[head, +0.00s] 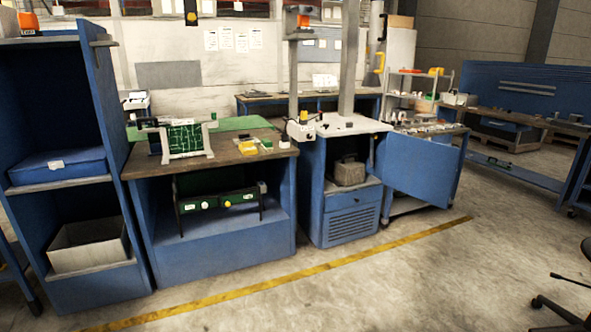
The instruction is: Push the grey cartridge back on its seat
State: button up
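A grey block-shaped thing with a handle-like top (349,172) sits on the open upper shelf of the blue cabinet (352,231) right of centre. It may be the grey cartridge, but it is too small to be sure. No seat for it can be made out. The cabinet's blue door (422,169) stands swung open to the right. A small white device with dark knobs (301,128) stands at the left edge of the cabinet's pale top. My gripper is not in view.
A workbench (237,150) left of the cabinet carries a framed green circuit board (186,138) and small yellow items. A blue shelf unit (68,215) stands at far left. The floor beyond the yellow line (275,279) is clear, with a dark chair base at lower right.

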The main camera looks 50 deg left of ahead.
aim_at(348, 172)
jog(key=u, duration=1.25)
jog(key=i+z, duration=0.1)
jog(key=i, duration=3.9)
jog(key=i+l+u, duration=0.1)
jog(key=i, duration=1.3)
jog(key=l+u, duration=0.05)
